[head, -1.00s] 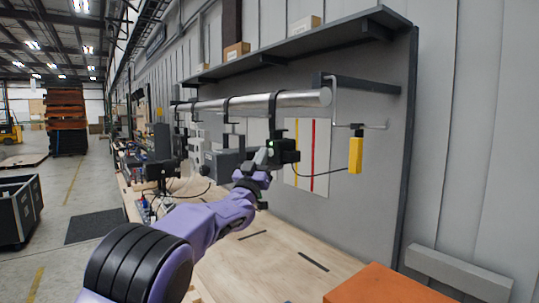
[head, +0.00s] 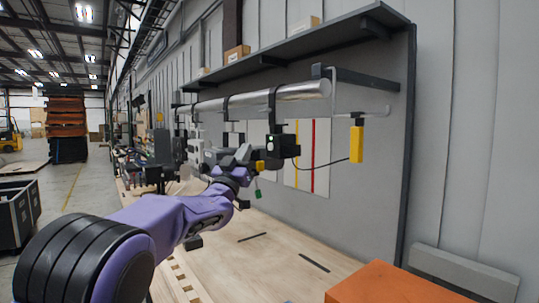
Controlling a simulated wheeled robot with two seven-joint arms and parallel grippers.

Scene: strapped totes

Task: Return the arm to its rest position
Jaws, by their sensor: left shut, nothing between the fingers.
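My left arm (head: 185,215), purple with black bands, reaches in from the lower left over the wooden bench. My left gripper (head: 243,156) is shut and empty. In the picture it lies just left of a black box with a small lens (head: 283,146) that hangs under the metal bar; I cannot tell the gap in depth. A small yellow piece (head: 260,166) and a green tag (head: 258,190) show by the gripper. My right gripper is not in view.
The metal bar (head: 262,99) runs along the grey back panel (head: 375,200) under a shelf. A yellow block (head: 357,144) hangs at its right, with a cable to the black box. An orange box (head: 395,285) is at the lower right. The bench's middle (head: 265,255) is mostly clear.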

